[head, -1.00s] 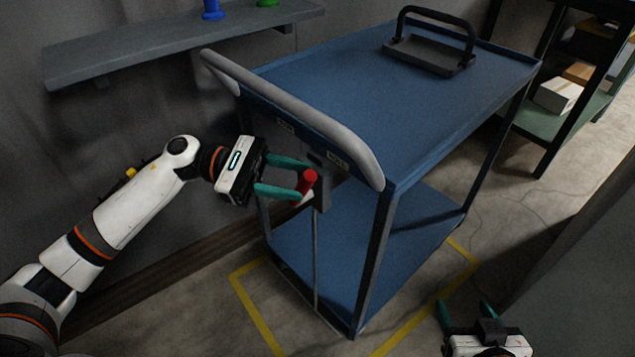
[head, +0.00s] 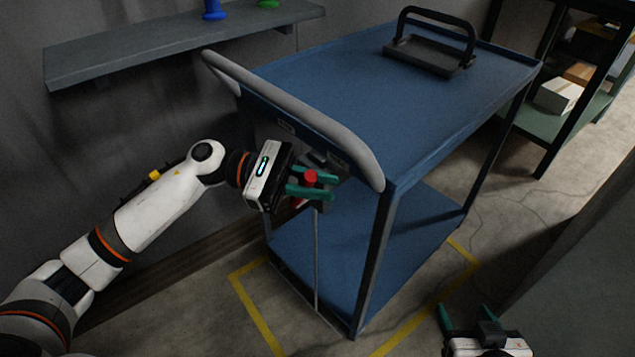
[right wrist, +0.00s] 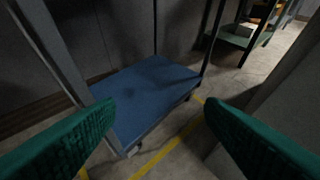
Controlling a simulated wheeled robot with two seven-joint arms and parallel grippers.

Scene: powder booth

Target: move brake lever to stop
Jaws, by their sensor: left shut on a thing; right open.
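The brake lever (head: 310,178) has a red grip and sits below the grey push handle at the near end of the blue cart (head: 440,100). My left gripper (head: 312,185) is shut on the red grip, with one green finger on each side of it. The labels beside the lever are mostly hidden by the gripper, so I cannot read the lever's position. My right gripper (head: 467,318) is open and empty, low at the bottom right of the head view. Its two fingers also show wide apart in the right wrist view (right wrist: 160,120).
A black carrying tray (head: 430,55) with a raised handle stands on the cart's top. A grey wall shelf (head: 180,50) holds a blue and a green item. A rack with boxes (head: 558,94) stands at the right. Yellow lines mark the floor around the cart.

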